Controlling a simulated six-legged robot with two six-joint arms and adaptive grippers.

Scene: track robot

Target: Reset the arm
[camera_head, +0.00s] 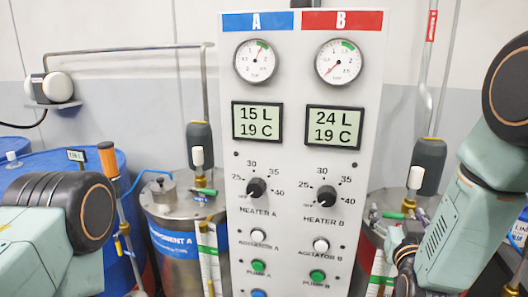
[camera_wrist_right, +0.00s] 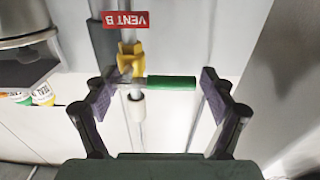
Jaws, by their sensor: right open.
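My right arm (camera_head: 468,215) comes in from the right in the head view, beside the control panel. My right gripper (camera_wrist_right: 155,88) shows clearly in the right wrist view, with its two dark fingers apart. A green valve handle (camera_wrist_right: 172,83) on a pipe lies in the gap between the fingers. The left finger is close to the valve's yellow fitting (camera_wrist_right: 130,52); I cannot tell whether they touch. My left arm (camera_head: 50,235) shows at the lower left of the head view, and its gripper is out of frame.
The control panel (camera_head: 290,120) stands in the middle with gauges, displays, knobs and buttons. A steel tank (camera_head: 178,205) and blue drums (camera_head: 90,165) stand left. A red VENT B tag (camera_wrist_right: 125,19) hangs by the valve pipe. A grey wall surface (camera_wrist_right: 245,80) is close on the right.

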